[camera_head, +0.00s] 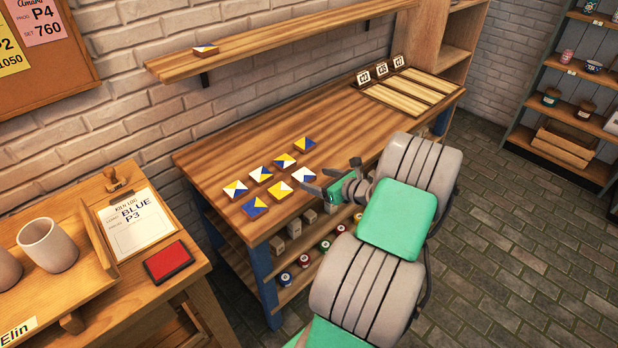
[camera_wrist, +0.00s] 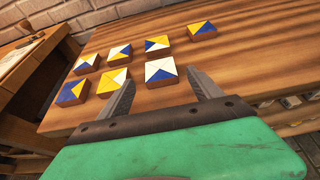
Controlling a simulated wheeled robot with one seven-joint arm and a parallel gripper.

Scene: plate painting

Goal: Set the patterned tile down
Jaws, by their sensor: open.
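Several square patterned tiles in white, blue and yellow lie flat on the wooden workbench (camera_head: 345,125), loosely in rows near its left end. The tile closest to my gripper (camera_head: 313,179) is white with blue and yellow triangles (camera_head: 303,174). In the wrist view this tile (camera_wrist: 161,71) rests on the bench between the tips of my open gripper (camera_wrist: 160,77), with a gap visible on each side. A yellow and white tile (camera_head: 280,189) and a blue and yellow tile (camera_head: 254,207) lie to its left. I cannot tell which tile the task means.
Another tile (camera_head: 205,50) sits on the wall shelf (camera_head: 270,40). A slatted wooden rack (camera_head: 410,92) with small cards stands at the bench's far right. A side table with cups (camera_head: 47,245), a clipboard (camera_head: 135,222) and a red pad (camera_head: 168,262) is at left. Mid-bench is clear.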

